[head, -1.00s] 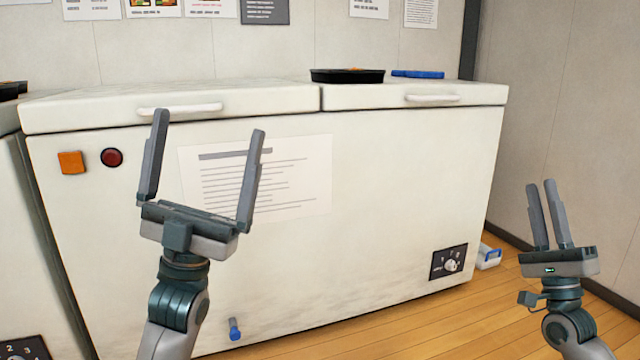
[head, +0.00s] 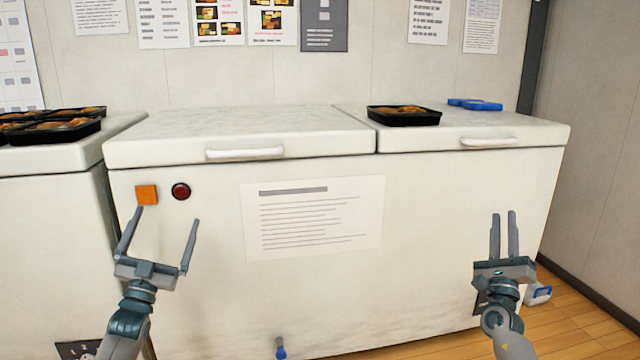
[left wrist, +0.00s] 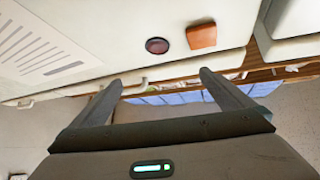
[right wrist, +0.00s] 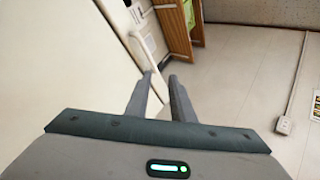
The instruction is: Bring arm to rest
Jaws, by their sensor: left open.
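My left gripper (head: 167,214) is raised in front of the white chest freezer, below its orange square and dark red round button. Its fingers are wide apart with nothing between them; they also show in the left wrist view (left wrist: 162,78). My right gripper (head: 503,213) points up in front of the freezer's right end. Its fingers are only a little apart, with a narrow empty gap that also shows in the right wrist view (right wrist: 160,77). Neither gripper holds anything.
The white freezer (head: 430,220) fills the middle. A black food tray (head: 404,117) and a blue object (head: 475,104) sit on its lid. More filled black trays (head: 60,131) stand on the white unit at left. Wooden floor (head: 570,325) shows at lower right.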

